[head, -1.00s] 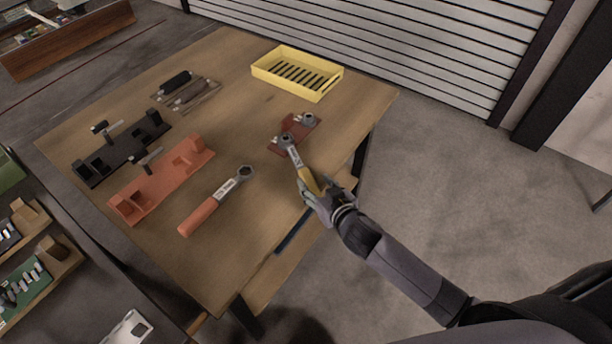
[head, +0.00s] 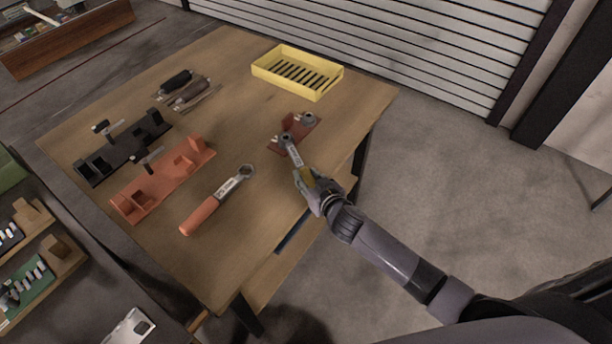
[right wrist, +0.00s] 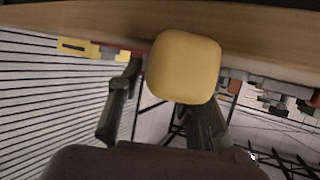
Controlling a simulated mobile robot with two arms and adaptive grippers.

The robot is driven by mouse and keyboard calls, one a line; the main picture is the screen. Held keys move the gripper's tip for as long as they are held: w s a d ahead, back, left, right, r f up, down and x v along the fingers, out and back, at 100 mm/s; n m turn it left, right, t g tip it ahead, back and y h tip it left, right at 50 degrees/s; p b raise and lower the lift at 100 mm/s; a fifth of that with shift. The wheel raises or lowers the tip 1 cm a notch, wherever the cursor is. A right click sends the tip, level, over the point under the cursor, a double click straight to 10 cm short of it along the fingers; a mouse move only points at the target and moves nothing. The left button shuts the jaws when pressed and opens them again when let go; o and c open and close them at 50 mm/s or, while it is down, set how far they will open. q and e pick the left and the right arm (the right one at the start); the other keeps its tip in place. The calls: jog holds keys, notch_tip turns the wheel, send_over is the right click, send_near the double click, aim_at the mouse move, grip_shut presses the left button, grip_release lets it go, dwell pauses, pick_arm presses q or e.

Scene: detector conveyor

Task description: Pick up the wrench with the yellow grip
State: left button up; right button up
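The wrench with the yellow grip (head: 292,152) lies at the table's right edge, its metal head on a small reddish-brown block (head: 309,132) and its grip pointing toward me. My right gripper (head: 309,182) is at the yellow grip and hides much of it. In the right wrist view the end of the yellow grip (right wrist: 184,67) is large in front of my right gripper's fingers (right wrist: 165,100). The left finger there stands apart from the grip; the other is partly hidden behind it. The gripper looks open around the grip. My left gripper is not in view.
A wrench with an orange-red grip (head: 215,200) lies near the table's front. A red holder (head: 150,190) and a black holder (head: 100,165) stand to the left. A yellow tray (head: 272,76) is at the back. The wooden table (head: 235,130) has clear room in the middle.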

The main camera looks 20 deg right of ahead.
grip_shut()
dwell(0.4)
jog(key=shift+r, duration=0.1)
